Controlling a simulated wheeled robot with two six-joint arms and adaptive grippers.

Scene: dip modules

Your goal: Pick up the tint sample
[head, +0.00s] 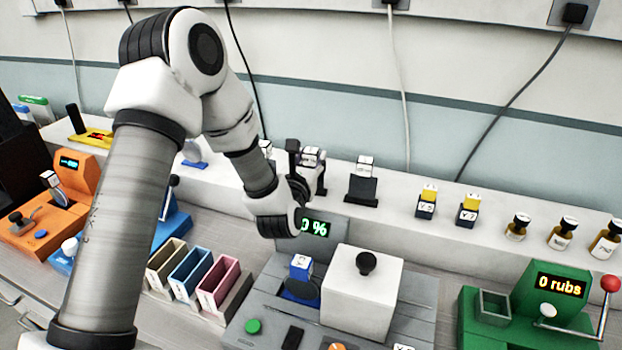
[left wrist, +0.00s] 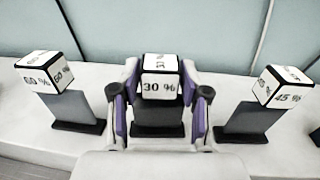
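White cubes with percent labels stand on dark slanted holders on the back ledge; I cannot tell which item is the tint sample. The 30 % cube (left wrist: 160,88) is in the middle of the left wrist view; it also shows in the head view (head: 311,155). My left gripper (left wrist: 160,92) is open, one finger on each side of this cube and its holder. Small gaps show between fingers and cube. In the head view my left gripper (head: 306,176) is at the ledge, partly hidden by its own arm. My right gripper is out of view.
The 60 % cube (left wrist: 45,72) and the 45 % cube (left wrist: 281,87) stand close on either side. Below the arm is a grey machine with a percent display (head: 315,228) and a white box (head: 362,295). A green machine (head: 530,305) stands at right.

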